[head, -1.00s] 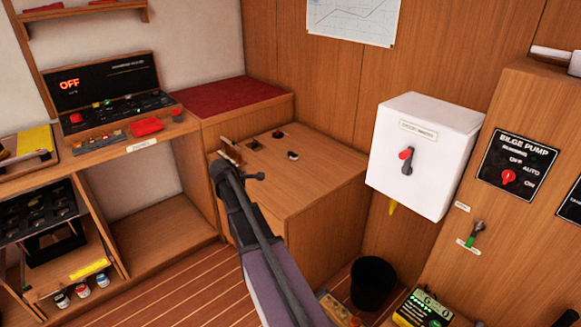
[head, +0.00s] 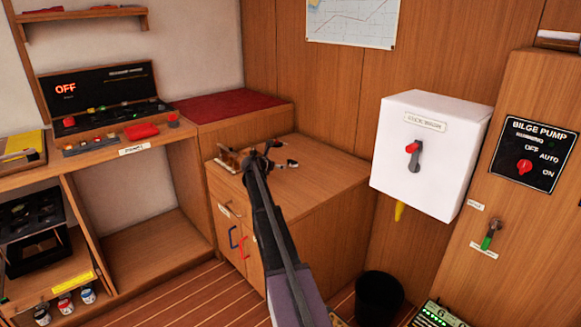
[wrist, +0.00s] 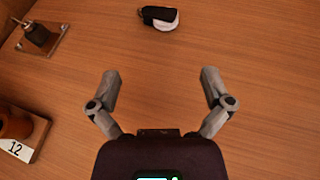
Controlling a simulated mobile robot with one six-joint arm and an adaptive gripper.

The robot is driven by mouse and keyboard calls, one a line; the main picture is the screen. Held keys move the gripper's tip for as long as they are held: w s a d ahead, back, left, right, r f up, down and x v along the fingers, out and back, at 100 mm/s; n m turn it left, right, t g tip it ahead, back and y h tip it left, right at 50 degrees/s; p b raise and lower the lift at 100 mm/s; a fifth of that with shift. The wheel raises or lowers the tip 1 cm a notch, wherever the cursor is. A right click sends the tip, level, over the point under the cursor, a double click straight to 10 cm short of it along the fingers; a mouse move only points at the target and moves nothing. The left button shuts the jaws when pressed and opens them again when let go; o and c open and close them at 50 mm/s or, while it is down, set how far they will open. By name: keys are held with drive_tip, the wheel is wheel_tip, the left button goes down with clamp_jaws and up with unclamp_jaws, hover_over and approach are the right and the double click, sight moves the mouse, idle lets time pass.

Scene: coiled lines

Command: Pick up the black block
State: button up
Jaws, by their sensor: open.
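The black block (wrist: 158,17) lies on the wooden cabinet top at the upper edge of the wrist view. It is a small black piece with a white rounded side. In the head view it shows as a small dark and white thing (head: 291,163) just right of my gripper (head: 266,150). In the wrist view my gripper (wrist: 160,74) is open and empty, its two grey fingers spread wide. The block is beyond the fingertips, apart from them and roughly centred between them.
In the wrist view, a metal plate with a dark fitting (wrist: 40,38) is at upper left and a wooden piece marked 12 (wrist: 28,140) at lower left. The cabinet top right of the fingers is clear. A white box (head: 430,155) hangs right of the cabinet.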

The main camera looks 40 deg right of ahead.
drive_tip(key=b, duration=0.3)
approach(291, 163)
drive_tip(key=shift+x, duration=2.4)
drive_tip(key=shift+b+x, duration=1.25)
drive_tip(key=shift+x, duration=1.35)
drive_tip(key=shift+c, duration=0.2)
clamp_jaws()
